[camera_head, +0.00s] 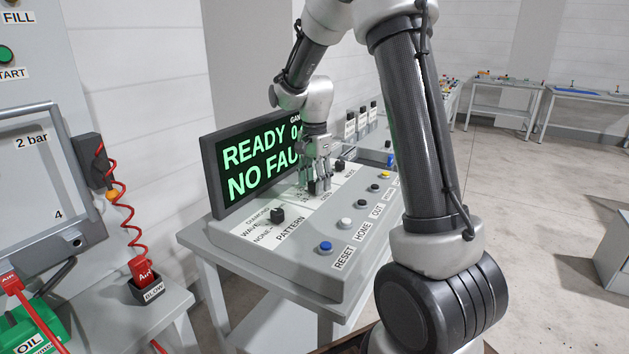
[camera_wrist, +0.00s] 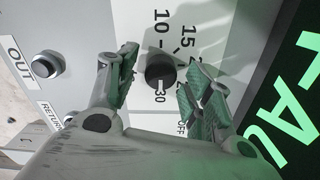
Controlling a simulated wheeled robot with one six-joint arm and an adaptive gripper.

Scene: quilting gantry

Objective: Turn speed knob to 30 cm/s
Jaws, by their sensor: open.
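A round black knob (camera_wrist: 160,72) sits on the white control panel.
The display (camera_head: 262,158) stands close behind my gripper and shows READY and NO FAU, partly covered. A PATTERN knob (camera_head: 278,215) is nearer, another black knob (camera_head: 340,165) farther. The blue RESET button (camera_head: 326,246) and several other buttons line the console's right edge.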

